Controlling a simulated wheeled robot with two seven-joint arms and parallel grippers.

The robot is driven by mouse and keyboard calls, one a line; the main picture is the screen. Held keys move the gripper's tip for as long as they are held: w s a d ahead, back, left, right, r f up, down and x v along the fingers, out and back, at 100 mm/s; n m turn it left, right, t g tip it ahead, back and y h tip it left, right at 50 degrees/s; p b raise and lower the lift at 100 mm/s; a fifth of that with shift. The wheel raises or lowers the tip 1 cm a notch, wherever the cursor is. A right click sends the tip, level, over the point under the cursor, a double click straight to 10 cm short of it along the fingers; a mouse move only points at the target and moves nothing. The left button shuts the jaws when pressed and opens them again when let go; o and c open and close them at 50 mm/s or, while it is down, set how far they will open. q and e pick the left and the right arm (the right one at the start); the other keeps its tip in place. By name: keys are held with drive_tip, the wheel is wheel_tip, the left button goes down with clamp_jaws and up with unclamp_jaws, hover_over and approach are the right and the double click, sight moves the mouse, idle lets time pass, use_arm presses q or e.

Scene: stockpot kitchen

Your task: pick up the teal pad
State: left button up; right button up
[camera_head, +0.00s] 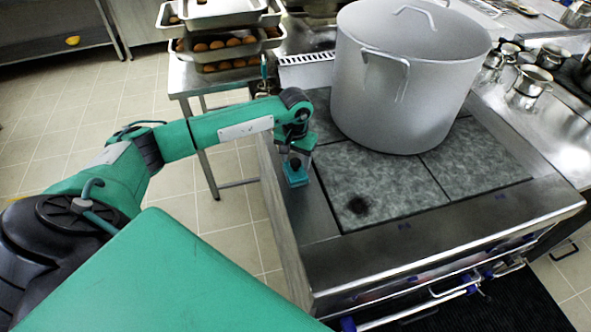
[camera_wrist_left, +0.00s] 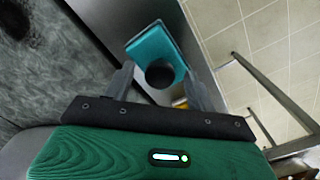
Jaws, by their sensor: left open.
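The teal pad (camera_head: 295,174) lies on the steel edge of the stove, left of the grey cooking plates. In the left wrist view the teal pad (camera_wrist_left: 151,43) shows a round black knob (camera_wrist_left: 160,74) on top. My left gripper (camera_head: 298,157) is right above the pad, pointing down. In the left wrist view its two fingers (camera_wrist_left: 158,72) are apart, with the knob appearing between them; I cannot tell whether they touch it. The fingers hide part of the pad. My right gripper is not in view.
A large lidded stockpot (camera_head: 405,85) stands on the cooking plates, behind and right of my left gripper. A steel side table (camera_head: 190,82) holds stacked trays of round brown items. The front plate (camera_head: 385,190) is bare except for a dark burnt spot.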

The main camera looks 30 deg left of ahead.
sight(295, 161)
use_arm(q)
clamp_jaws()
wheel_tip(295, 161, up, 20)
drive_tip(key=b, duration=0.5)
idle(0.4)
drive_tip(key=c, duration=1)
unclamp_jaws()
